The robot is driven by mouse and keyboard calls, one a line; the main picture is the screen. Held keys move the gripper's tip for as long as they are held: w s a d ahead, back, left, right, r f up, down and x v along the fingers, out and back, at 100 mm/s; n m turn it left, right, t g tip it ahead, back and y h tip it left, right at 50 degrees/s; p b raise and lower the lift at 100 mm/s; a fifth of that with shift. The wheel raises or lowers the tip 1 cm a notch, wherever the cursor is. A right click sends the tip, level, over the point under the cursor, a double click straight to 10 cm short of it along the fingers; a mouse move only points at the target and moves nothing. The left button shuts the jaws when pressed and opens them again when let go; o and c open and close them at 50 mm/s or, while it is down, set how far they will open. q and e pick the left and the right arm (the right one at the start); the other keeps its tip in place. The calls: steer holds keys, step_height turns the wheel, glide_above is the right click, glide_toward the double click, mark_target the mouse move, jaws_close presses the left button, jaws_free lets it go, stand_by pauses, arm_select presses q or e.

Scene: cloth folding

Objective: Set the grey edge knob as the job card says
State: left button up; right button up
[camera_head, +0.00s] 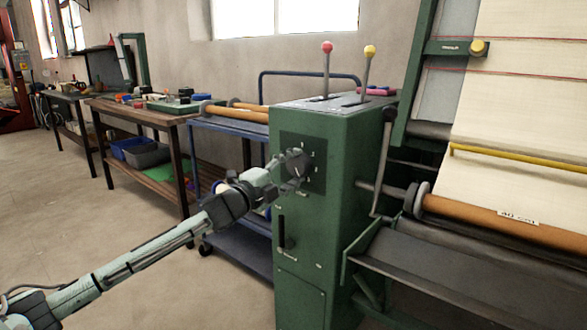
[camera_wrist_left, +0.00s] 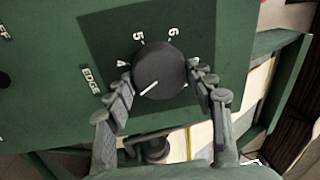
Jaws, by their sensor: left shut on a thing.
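The edge knob (camera_wrist_left: 160,69) is a dark round dial on a darker green panel (camera_wrist_left: 105,40) of the machine. Its white pointer line points to the lower left in the left wrist view. The marks 5 and 6 show above it; other marks are partly hidden by the fingers. An EDGE label (camera_wrist_left: 92,80) is at its left. My left gripper (camera_wrist_left: 161,75) has its fingers on either side of the knob, shut on it. In the head view my left gripper (camera_head: 291,165) is at the panel and covers much of the knob. My right gripper is out of view.
The green cabinet (camera_head: 325,230) carries a red-knobbed lever (camera_head: 327,65) and a yellow-knobbed lever (camera_head: 368,70) on top. A cloth roll (camera_head: 480,219) with a paper label (camera_head: 518,216) is at right. A blue cart (camera_head: 240,245) and workbenches (camera_head: 130,113) stand at left. I cannot make out a job card.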

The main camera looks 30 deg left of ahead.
arm_select(q)
steer(key=o, duration=1.2)
steer(key=s, duration=0.4)
steer(key=s+f, duration=0.1)
steer(key=s, duration=0.3)
steer(key=s+a, duration=0.1)
steer(key=s, duration=0.3)
steer(key=shift+f, duration=0.15)
